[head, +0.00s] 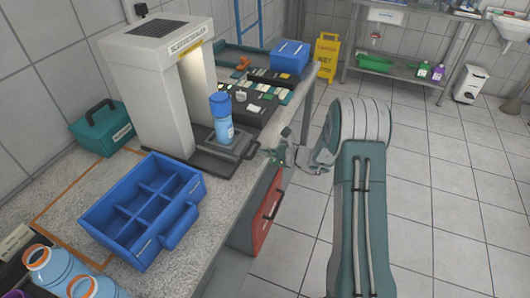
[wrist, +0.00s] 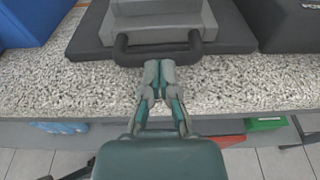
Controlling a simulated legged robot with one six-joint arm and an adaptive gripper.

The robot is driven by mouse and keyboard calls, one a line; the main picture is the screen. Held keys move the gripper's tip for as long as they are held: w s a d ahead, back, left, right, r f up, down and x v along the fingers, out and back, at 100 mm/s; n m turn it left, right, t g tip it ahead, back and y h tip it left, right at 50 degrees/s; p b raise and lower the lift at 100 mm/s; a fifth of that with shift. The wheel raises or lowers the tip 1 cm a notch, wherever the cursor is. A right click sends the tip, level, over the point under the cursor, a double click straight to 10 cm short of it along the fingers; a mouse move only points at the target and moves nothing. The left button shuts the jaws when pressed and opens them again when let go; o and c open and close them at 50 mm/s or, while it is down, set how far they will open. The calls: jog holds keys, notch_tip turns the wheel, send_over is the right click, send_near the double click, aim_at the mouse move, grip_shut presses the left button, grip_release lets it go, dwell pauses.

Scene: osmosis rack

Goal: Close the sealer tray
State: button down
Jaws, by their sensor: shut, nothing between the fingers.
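The sealer (head: 160,75) is a white arch-shaped machine on the counter in the head view. Its dark grey tray (head: 238,145) sticks out toward the counter's front edge, and a blue bottle (head: 222,122) stands upright at it. In the wrist view the tray (wrist: 90,38) shows at the top with its black bar handle (wrist: 158,48). My gripper (wrist: 159,66) is shut and empty, its fingertips right at the handle's middle; I cannot tell if they touch it. In the head view my gripper (head: 268,158) is at the counter's front edge, in front of the tray.
A blue divided crate (head: 120,215) stands left of the tray on the counter. A green case (head: 103,128) is behind it. Dark racks with small parts (head: 262,95) and a blue box (head: 290,57) lie beyond the sealer. A red drawer front (head: 268,205) is below the counter.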

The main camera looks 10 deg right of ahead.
aim_at(231, 142)
jog(key=x, duration=0.4)
jog(key=r+x, duration=0.1)
jog(key=x, duration=0.3)
jog(key=r+x, duration=0.1)
jog(key=x, duration=0.3)
jog(key=shift+w+a+r, duration=0.15)
jog(key=shift+w+a, duration=0.05)
jog(key=shift+a, duration=0.05)
jog(key=shift+d, duration=0.15)
